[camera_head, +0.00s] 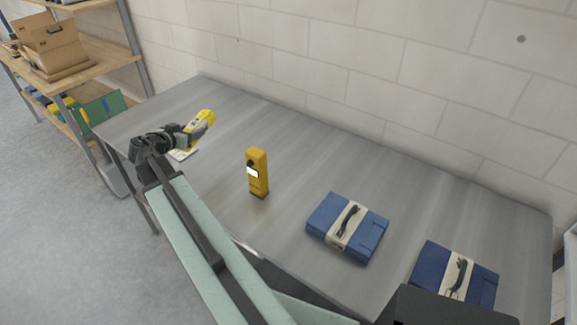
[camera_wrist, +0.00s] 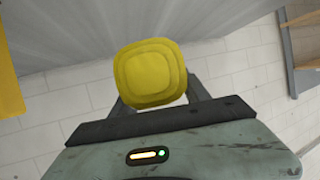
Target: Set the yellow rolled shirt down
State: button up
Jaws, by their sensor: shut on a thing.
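The yellow rolled shirt (camera_head: 203,121) is in my gripper (camera_head: 190,134), over the left part of the grey metal table (camera_head: 225,108) in the head view. It appears to be held above the tabletop, but the gap is hard to judge. In the wrist view the yellow roll (camera_wrist: 150,72) shows end-on as a rounded square with layered rings, between my two dark fingers. My gripper is shut on it. My wrist and fingers hide part of the roll in the head view.
A white card (camera_head: 182,154) lies below the gripper. A yellow upright device (camera_head: 257,172) stands to the right. Two blue folded bundles with pale bands (camera_head: 347,227) (camera_head: 478,287) lie farther right. A white block wall (camera_head: 330,65) backs the table. A shelf with a cardboard box (camera_head: 52,43) stands left.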

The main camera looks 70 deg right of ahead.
jog(key=s+d+f+m+g+b, duration=0.2)
jog(key=s+d+f+b, duration=0.15)
jog(key=s+d, duration=0.65)
jog(key=m+g+b, duration=0.2)
send_over(270, 157)
notch_tip(270, 157, down, 2)
notch_tip(270, 157, down, 11)
jog(key=b, duration=1)
jog(key=shift+s+r, duration=0.1)
jog(key=shift+r, duration=0.3)
jog(key=shift+f, duration=0.2)
jog(key=o, duration=1.3)
jog(key=shift+r, duration=0.1)
